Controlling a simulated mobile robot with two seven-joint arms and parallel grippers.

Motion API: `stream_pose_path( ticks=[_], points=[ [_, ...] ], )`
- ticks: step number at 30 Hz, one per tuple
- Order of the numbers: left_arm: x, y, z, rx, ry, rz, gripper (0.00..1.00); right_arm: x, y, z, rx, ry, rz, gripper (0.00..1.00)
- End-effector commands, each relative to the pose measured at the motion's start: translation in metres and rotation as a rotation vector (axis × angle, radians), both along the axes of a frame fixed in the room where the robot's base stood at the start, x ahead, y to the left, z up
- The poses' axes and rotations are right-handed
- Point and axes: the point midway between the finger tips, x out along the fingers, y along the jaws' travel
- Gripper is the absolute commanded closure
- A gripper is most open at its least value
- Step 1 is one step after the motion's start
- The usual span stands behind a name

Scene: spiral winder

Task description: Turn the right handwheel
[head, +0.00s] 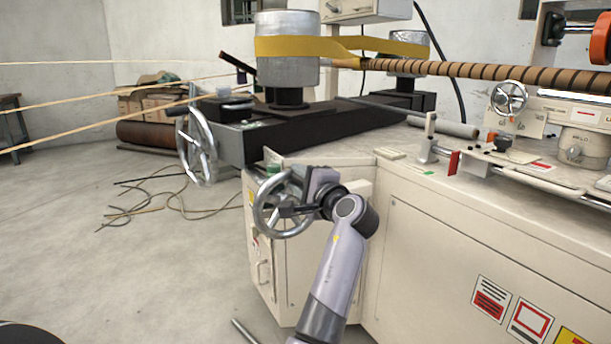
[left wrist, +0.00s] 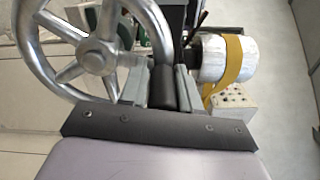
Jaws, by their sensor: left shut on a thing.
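A silver spoked handwheel (head: 259,222) sits at the front left end of the cream machine base. My left gripper (head: 290,211) reaches it from the right and overlaps its rim. In the left wrist view, the handwheel (left wrist: 73,72) fills the left side, and its dark handle (left wrist: 162,88) stands between the fingers of my left gripper (left wrist: 159,86). The gripper is shut on that handle. The fingers hide part of the rim's right side. Another silver handwheel (head: 199,146) is farther left, on the end of the black carriage. My right gripper is not in view.
The cream machine base (head: 440,255) fills the right side, close to my left arm. A silver drum with a yellow belt (head: 290,47) stands above. A smaller handwheel (head: 509,97) is at upper right.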

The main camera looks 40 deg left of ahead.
Motion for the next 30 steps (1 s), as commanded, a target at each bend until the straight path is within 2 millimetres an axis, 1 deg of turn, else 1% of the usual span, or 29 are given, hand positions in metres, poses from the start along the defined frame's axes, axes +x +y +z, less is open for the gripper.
stream_pose_path(
  ticks=[1,6,10,18,19,20,30],
  points=[
    [-0.0001,-0.001,0.0065,-0.004,-0.054,-0.008,1.0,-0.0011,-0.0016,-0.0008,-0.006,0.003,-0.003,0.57],
    [-0.0042,0.0,0.0072,-0.036,-0.171,-0.009,1.0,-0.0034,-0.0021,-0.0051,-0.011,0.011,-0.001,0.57],
    [-0.0052,0.0003,0.0078,-0.044,-0.202,-0.009,1.0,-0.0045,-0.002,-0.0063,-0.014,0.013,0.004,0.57],
    [-0.0054,0.0003,0.0086,-0.043,-0.204,-0.008,1.0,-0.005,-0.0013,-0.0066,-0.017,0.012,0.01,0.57],
    [-0.0054,0.0003,0.0087,-0.043,-0.204,-0.008,0.59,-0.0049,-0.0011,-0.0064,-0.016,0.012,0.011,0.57],
    [-0.0054,0.0004,0.0086,-0.043,-0.203,-0.008,0.49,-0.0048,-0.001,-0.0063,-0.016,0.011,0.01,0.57],
    [-0.0064,-0.0013,0.0049,-0.049,-0.195,-0.004,0.48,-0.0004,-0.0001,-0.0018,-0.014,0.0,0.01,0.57]
  ],
)
